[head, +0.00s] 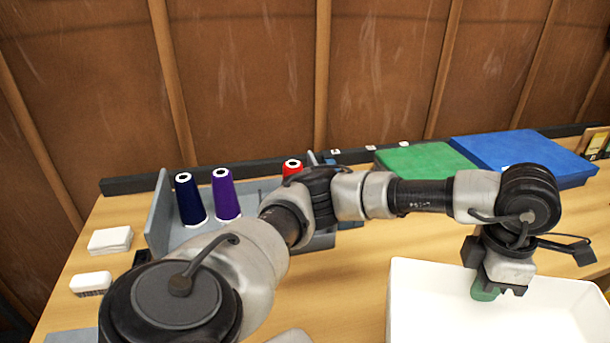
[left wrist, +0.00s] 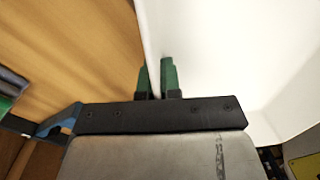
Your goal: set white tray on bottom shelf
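The white tray (head: 440,300) sits on the wooden table at the lower right of the head view, cut off by the bottom edge. My left arm reaches across from the left, and my left gripper (head: 485,290) points down at the tray's far wall. In the left wrist view, its two green fingers (left wrist: 156,80) are close together on either side of the white tray's (left wrist: 225,60) wall, shut on it. One finger is inside the tray, the other outside. My right gripper is not in view. No bottom shelf can be made out.
A grey-blue holder (head: 160,215) with purple (head: 226,195), dark blue (head: 189,200) and red (head: 292,167) thread cones stands behind my arm. A green box (head: 425,158) and a blue box (head: 520,152) lie at the back. White blocks (head: 110,240) lie at left.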

